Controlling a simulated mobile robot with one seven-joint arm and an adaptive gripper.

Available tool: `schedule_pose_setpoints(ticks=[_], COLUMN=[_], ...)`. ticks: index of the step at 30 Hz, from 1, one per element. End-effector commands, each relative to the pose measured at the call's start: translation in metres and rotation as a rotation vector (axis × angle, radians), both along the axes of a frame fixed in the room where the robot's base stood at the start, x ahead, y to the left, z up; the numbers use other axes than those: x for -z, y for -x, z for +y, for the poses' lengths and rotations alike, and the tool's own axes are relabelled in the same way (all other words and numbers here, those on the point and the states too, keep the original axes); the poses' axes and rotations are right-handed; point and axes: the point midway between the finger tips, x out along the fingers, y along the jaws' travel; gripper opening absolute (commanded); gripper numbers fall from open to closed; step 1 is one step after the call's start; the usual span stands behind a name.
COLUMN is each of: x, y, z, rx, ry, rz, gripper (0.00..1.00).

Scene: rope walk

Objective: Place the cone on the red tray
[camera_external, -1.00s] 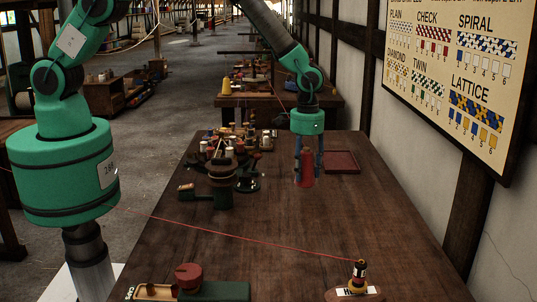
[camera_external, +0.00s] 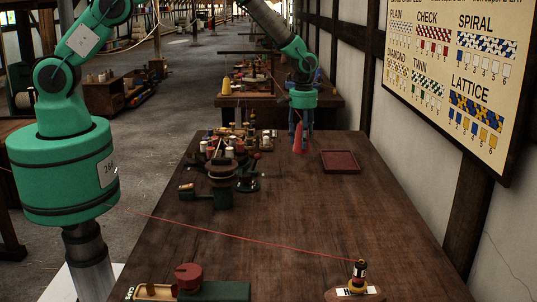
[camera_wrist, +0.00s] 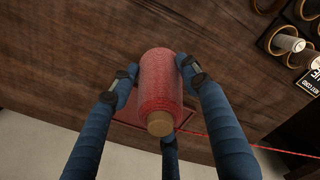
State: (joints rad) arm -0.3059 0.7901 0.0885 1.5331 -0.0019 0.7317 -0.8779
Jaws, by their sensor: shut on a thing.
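A red cone of thread (camera_external: 298,141) is held in my gripper (camera_external: 302,135) towards the far end of the table. In the wrist view, the blue fingers of my gripper (camera_wrist: 158,78) close around the red cone (camera_wrist: 160,82), whose tan core end shows. The red tray (camera_external: 341,161) lies flat and empty on the table, to the right of the cone and nearer the camera. In the wrist view, part of the red tray (camera_wrist: 128,112) shows behind the cone and fingers, which hide much of it.
Dark green winding gear (camera_external: 222,182) and several spools (camera_external: 230,150) stand left of my gripper. A thin red cord (camera_external: 250,238) runs across the table to a small spool stand (camera_external: 358,280) at the near right. The middle of the table is mostly clear.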

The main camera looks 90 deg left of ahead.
Motion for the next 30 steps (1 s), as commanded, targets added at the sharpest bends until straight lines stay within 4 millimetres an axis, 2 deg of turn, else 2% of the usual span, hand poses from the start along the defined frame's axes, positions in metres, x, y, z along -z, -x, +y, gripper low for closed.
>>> schedule_pose_setpoints(ticks=[8, 13, 17, 30], x=[0.000, 0.000, 0.002, 0.007], y=[-0.001, -0.008, -0.020, -0.075], z=[0.000, 0.002, 0.005, 0.022], rx=[0.001, 0.002, 0.002, 0.002], ry=[-0.001, -0.001, 0.000, -0.001], rz=[-0.001, -0.003, -0.002, -0.003], gripper=[0.15, 0.15, 0.15, 0.15])
